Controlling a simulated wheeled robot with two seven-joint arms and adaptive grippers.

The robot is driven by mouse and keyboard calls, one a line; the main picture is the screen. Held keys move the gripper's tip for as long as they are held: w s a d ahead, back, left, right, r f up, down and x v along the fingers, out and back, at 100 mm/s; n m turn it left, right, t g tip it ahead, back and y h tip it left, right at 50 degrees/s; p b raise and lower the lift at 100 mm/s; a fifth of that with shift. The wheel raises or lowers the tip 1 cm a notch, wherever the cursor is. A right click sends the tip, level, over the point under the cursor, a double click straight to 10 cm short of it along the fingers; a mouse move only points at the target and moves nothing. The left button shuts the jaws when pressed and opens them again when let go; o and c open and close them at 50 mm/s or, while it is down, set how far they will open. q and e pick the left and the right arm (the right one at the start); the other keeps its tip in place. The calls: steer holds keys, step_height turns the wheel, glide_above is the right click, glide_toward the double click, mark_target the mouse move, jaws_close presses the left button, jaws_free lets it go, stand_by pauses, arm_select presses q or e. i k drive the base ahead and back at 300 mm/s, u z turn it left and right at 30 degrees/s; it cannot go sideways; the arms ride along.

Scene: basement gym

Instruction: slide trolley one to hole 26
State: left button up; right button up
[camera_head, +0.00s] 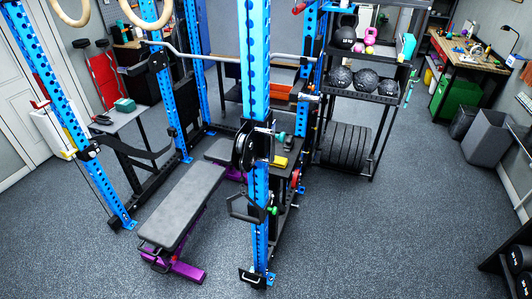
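The blue rack upright (255,75) nearest me stands near the middle, with a column of holes. A black carriage with round discs (244,147) sits around its mid-height, with a silver pin (268,131) on its right. Lower on the same upright is a black handle-like bracket (245,207) with a green knob (272,210) beside it. I cannot tell which of these is trolley one. Hole numbers are too small to read, so hole 26 cannot be picked out. Neither of my grippers shows.
A grey bench (182,207) on a purple frame stands left of the upright. A barbell (220,60) crosses the rack above. A shelf of dark balls (366,79) stands behind right. A grey bin (487,138) is at the far right. Floor (390,235) at front right is clear.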

mark_target(250, 145)
steer(key=u, duration=0.6)
steer(key=i, duration=1.15)
steer(key=z, duration=0.25)
